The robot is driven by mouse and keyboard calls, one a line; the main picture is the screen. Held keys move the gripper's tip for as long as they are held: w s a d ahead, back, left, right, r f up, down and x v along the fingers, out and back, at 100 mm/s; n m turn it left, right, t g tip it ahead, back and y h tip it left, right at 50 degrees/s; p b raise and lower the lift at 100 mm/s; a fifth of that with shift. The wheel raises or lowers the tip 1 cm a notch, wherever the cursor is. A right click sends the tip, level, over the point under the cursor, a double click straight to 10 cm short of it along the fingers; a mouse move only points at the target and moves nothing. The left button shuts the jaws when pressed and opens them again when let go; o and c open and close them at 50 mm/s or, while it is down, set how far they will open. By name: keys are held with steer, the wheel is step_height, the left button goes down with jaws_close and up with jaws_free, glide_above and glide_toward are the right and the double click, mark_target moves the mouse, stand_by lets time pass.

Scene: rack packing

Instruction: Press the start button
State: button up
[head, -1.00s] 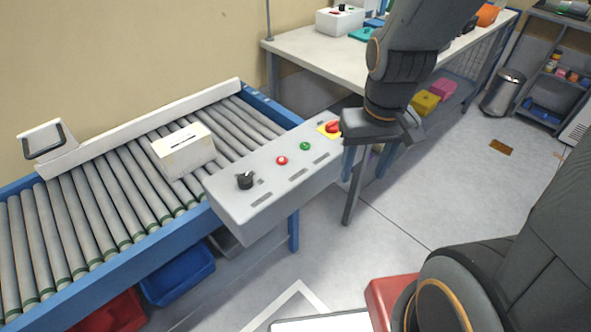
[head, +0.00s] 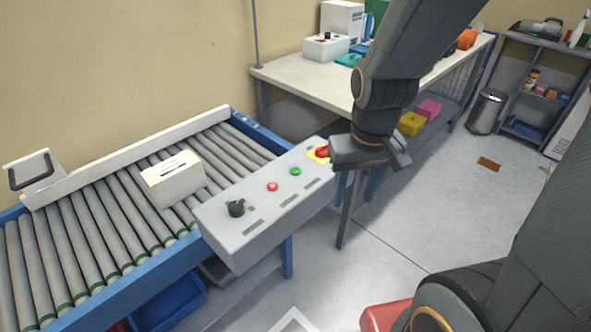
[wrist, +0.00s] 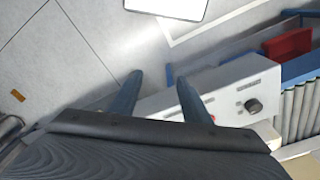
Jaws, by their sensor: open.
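A grey control box (head: 222,236) sits at the near right edge of the roller conveyor. On its sloped top are a green button (head: 295,171), a red button (head: 272,187), a black knob (head: 236,208) and a red mushroom button (head: 322,151) on a yellow plate. I cannot read the labels. My gripper (head: 362,182) points down just past the box's right end, beside the mushroom button; it is open and empty. In the wrist view the open blue fingers (wrist: 158,82) show left of the box (wrist: 190,77) and its knob (wrist: 253,105); the green button is not visible there.
A white carton (head: 172,185) lies on the conveyor rollers (head: 95,225). A white-topped table (head: 300,80) stands behind, with another button box (head: 326,47) on it. Blue (head: 170,302) and red bins sit under the conveyor. The floor right of the box is largely clear.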

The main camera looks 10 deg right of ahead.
jaws_close()
stand_by(1.5)
